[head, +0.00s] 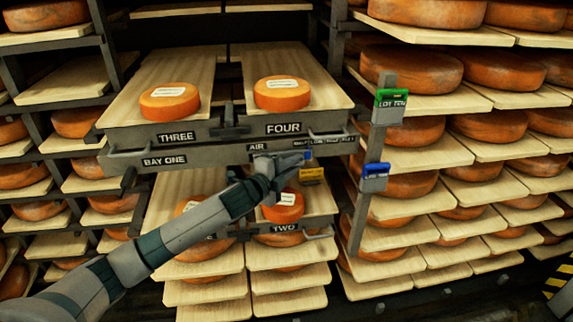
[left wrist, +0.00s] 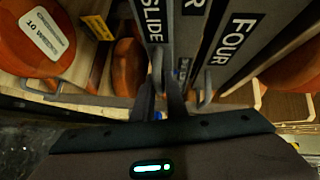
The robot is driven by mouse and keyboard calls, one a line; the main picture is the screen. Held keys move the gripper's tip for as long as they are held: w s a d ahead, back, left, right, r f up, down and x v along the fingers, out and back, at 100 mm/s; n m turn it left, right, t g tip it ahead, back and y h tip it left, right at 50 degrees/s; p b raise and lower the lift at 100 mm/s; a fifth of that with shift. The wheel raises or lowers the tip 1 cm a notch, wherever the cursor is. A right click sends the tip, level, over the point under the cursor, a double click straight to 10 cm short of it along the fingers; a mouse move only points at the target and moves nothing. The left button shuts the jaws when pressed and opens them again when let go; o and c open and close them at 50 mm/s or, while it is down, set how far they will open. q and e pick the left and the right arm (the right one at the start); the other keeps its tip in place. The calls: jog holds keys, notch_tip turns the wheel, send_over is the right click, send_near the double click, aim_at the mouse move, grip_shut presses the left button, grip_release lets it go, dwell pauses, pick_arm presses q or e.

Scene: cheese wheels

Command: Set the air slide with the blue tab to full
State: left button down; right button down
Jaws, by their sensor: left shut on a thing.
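The Bay One front rail (head: 200,155) carries the word AIR and small, hard-to-read scale lettering to its right. A small blue tab (head: 308,155) shows on this rail at the tips of my left gripper (head: 297,159). My left gripper reaches in from the left and is shut on the air slide at the blue tab; its fingers hide most of the slide. My right gripper is not in view.
Boards marked THREE (head: 135,110) and FOUR (head: 310,95) each hold a labelled cheese wheel above the rail. A yellow tag (head: 312,174) hangs just below my gripper. A post at the right bears a green tag (head: 390,97) and a blue tag (head: 375,178). Cheese racks stand on both sides.

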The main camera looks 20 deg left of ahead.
pick_arm(q)
jog(key=w+d, duration=0.6)
jog(key=d, duration=0.5)
jog(key=shift+w+f, duration=0.25)
jog(key=shift+f, duration=0.05)
jog(key=shift+d, duration=0.15)
jog(key=c, duration=1.9)
grip_release()
jog(key=shift+o, duration=0.2)
jog(key=shift+w+d, duration=0.15)
jog(key=shift+w, duration=0.05)
jog(key=shift+r, duration=0.1)
